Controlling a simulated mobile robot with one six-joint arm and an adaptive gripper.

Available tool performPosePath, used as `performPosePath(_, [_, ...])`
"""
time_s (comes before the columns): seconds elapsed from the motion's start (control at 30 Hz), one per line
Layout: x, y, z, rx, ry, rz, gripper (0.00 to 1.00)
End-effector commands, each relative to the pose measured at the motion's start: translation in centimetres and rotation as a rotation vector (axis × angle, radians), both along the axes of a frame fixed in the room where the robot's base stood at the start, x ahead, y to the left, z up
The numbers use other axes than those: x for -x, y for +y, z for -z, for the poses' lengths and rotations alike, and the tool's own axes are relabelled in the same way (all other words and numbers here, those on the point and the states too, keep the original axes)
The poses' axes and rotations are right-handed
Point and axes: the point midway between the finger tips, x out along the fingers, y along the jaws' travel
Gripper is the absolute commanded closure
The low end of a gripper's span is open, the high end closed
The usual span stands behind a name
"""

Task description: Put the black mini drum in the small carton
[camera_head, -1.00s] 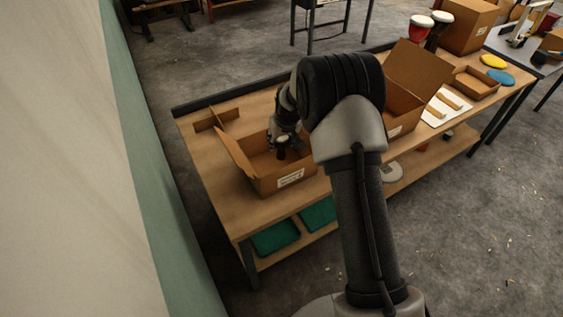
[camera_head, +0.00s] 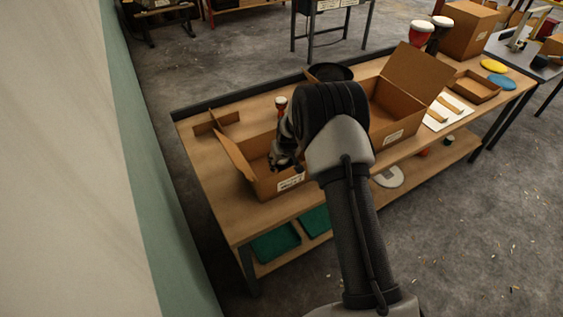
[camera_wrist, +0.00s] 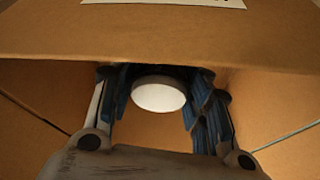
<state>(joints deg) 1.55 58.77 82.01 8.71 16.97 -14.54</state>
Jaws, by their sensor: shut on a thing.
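The small carton (camera_head: 262,187) stands open at the left of the workbench, with a flap up on its left and a white label on its front. My gripper (camera_head: 284,164) reaches down inside it. In the wrist view my gripper (camera_wrist: 160,100) is shut on the black mini drum (camera_wrist: 158,95), whose round white head shows between the blue-lined fingers. Its dark body is mostly hidden. Carton walls surround the fingers in that view. I cannot tell whether the drum touches the carton floor. In the head view the drum is hidden by my gripper.
A larger open carton (camera_head: 394,115) stands just right of my arm. A small red drum (camera_head: 281,103) stands behind the small carton, and a dark round thing (camera_head: 330,72) lies behind my arm. Cardboard dividers (camera_head: 215,123) lie back left. Two white-topped drums (camera_head: 420,33) stand far right.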

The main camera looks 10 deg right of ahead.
Motion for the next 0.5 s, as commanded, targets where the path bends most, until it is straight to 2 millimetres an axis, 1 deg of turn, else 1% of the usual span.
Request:
performPosePath(0.07, [0.00, 0.00, 0.43, 0.000, 0.000, 0.000, 0.80])
performPosePath(0.1, [0.03, 0.00, 0.30, 0.000, 0.001, 0.000, 0.53])
performPosePath(0.37, [0.03, 0.01, 0.25, 0.000, 0.001, 0.000, 0.36])
performPosePath(0.5, [0.03, 0.01, 0.25, 0.000, 0.001, 0.000, 0.36])
